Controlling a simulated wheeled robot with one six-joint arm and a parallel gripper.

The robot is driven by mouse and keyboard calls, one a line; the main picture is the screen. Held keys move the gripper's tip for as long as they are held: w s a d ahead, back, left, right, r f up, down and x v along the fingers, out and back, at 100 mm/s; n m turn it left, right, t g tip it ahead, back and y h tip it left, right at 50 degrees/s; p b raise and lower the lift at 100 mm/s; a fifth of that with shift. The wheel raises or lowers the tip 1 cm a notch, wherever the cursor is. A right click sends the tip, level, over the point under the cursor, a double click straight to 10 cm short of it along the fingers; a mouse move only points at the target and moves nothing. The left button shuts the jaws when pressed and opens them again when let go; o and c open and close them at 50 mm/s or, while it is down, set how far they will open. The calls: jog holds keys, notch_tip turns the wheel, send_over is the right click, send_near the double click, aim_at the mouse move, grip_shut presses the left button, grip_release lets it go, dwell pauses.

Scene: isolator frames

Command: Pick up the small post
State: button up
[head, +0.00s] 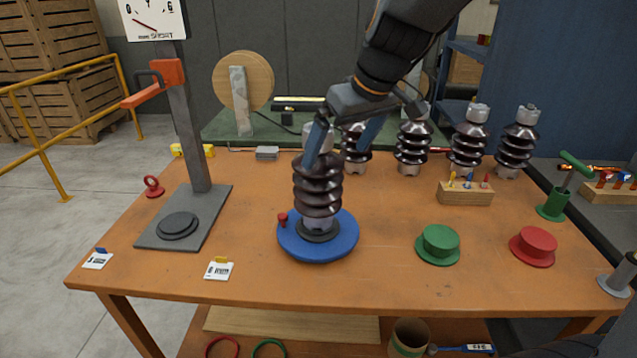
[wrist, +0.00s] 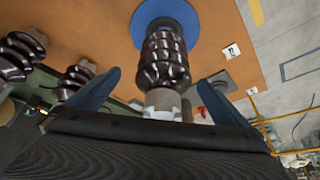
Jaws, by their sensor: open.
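A dark brown ribbed post (head: 318,185) stands upright on a round blue base (head: 345,240) near the middle of the table. In the wrist view, the post (wrist: 163,62) has its pale cap (wrist: 163,103) toward me. My gripper (head: 345,138) is open at the post's top; one blue finger overlaps the cap in the head view. In the wrist view, my gripper (wrist: 158,88) has one finger on each side of the post, with gaps. Similar posts stand at the back, including one post (head: 413,145). I cannot tell for certain which post is the small one.
A grey stand with an orange lever (head: 155,85) rises at the left. A green hat-shaped piece (head: 438,244) and a red one (head: 532,246) sit at the right. A wooden block (head: 466,193) holds small parts. The table's front (head: 380,290) is mostly clear.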

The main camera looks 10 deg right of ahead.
aim_at(330, 132)
jog(key=r, duration=0.1)
jog(key=w+a+r, duration=0.1)
jog(key=w+r+n, duration=0.1)
jog(key=shift+a+t+y, duration=0.3)
jog(key=shift+a, duration=0.05)
jog(key=shift+w+a+f, duration=0.1)
jog(key=shift+a+f, duration=0.05)
jog(key=shift+a, duration=0.05)
jog(key=shift+s+f+p+x, duration=0.15)
jog(key=shift+p+x, duration=0.4)
jog(key=shift+x, duration=1.2)
jog(key=shift+s+f+p+x, duration=0.15)
jog(key=shift+p+x, duration=0.35)
jog(key=shift+x, duration=1.2)
jog(key=shift+d+r, duration=0.1)
jog(key=shift+d, duration=0.05)
jog(key=c, duration=1.7)
jog(key=shift+w+r, duration=0.1)
jog(key=shift+r, duration=0.1)
jog(key=shift+c, duration=0.7)
jog(key=shift+r, duration=0.1)
